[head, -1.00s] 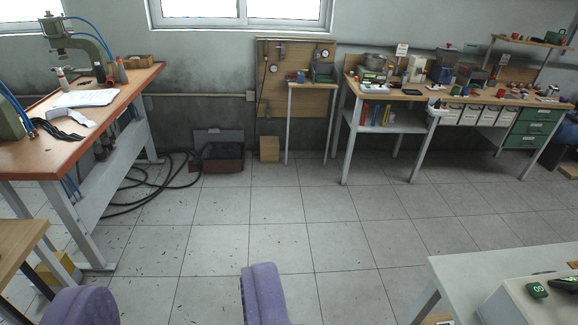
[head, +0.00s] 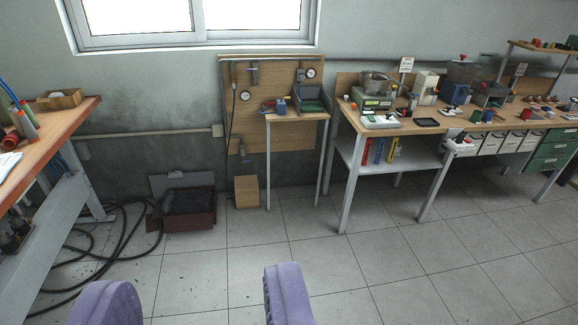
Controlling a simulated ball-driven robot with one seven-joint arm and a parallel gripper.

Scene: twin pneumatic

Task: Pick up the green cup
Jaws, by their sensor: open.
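My gripper (head: 197,282) shows as two purple fingers at the bottom edge, set wide apart. It is open, with only floor between the fingers, and far from every table. I cannot make out a green cup for certain. Small items, some of them green, stand on the long workbench (head: 425,128) at the right, too small to tell apart. A dark green bin (head: 309,99) sits on the small side table (head: 285,116) by the back wall.
An orange-brown topped table (head: 60,132) stands at the left edge. Black hoses (head: 118,250) and an open dark box (head: 188,209) lie on the floor at left. A cardboard box (head: 246,191) stands by the wall. The tiled floor (head: 400,265) ahead and right is clear.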

